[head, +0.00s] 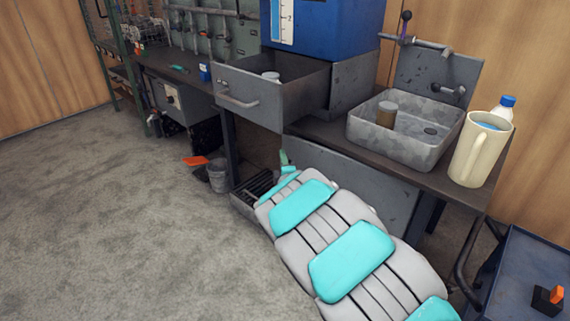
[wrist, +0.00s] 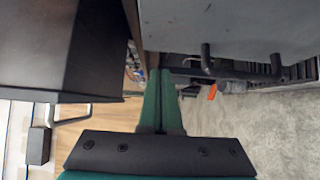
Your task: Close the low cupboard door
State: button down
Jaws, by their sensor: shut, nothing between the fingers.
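The low cupboard door appears as a plain grey panel (head: 352,177) under the sink end of the bench. My arm covers its lower part, and I cannot tell how far open it stands. In the wrist view a grey panel (wrist: 230,25) with a dark bar handle (wrist: 240,72) fills the upper right and looks like this door. My gripper (wrist: 161,72) is shut and empty, its green fingers together just left of and below that panel. In the head view the gripper (head: 284,157) shows as a small green tip at the panel's left edge. Contact cannot be told.
A grey drawer (head: 238,89) stands pulled out above. The bench carries a metal sink (head: 367,140) and a cream jug (head: 477,153). A dark slatted crate (head: 262,190) and a bucket (head: 217,176) stand on the floor. A blue cart (head: 525,262) is at right. Floor at left is clear.

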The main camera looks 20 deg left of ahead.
aim_at(300, 149)
jog(key=shift+w+d+p, duration=0.15)
jog(key=shift+w+d, duration=0.1)
jog(key=shift+w, duration=0.85)
jog(key=shift+w+d+p, duration=0.15)
jog(key=shift+w+d, duration=0.1)
jog(key=shift+w, duration=0.8)
jog(key=shift+m+t+h, duration=0.3)
jog(key=shift+m+h, duration=0.1)
jog(key=shift+h, duration=0.2)
jog(key=w+b, duration=0.2)
jog(key=w+d+b, duration=0.1)
jog(key=w, duration=0.1)
jog(key=shift+w+d+f+b, duration=0.1)
jog(key=shift+w+d+b, duration=0.05)
jog(key=shift+w+b, duration=0.2)
jog(key=shift+w+r, duration=0.3)
jog(key=shift+w, duration=0.05)
